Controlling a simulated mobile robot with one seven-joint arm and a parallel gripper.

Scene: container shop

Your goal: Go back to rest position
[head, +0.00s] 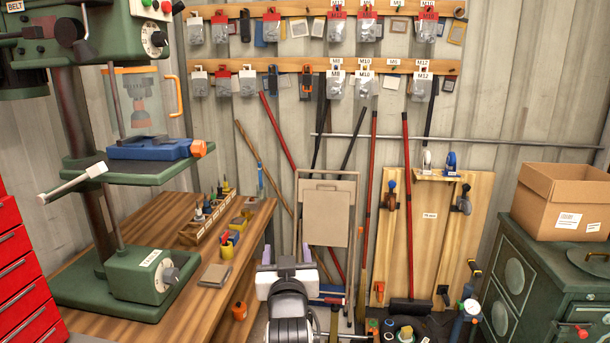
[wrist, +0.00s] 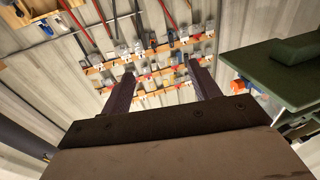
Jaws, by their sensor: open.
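My gripper (head: 287,254) shows at the bottom middle of the head view, in front of the wall and to the right of the wooden workbench (head: 130,325). Its two purple-grey fingers point up and stand apart. In the wrist view, my gripper (wrist: 161,85) also shows its two dark fingers spread wide with nothing between them. The wall with the hanging packets lies beyond the fingers, upside down in that view.
A green drill press (head: 140,278) stands on the workbench at left. A red drawer cabinet (head: 22,275) is at far left. A cardboard box (head: 565,203) sits on a green stove-like cabinet (head: 545,270) at right. Long-handled tools and a folded chair (head: 328,212) lean at the wall.

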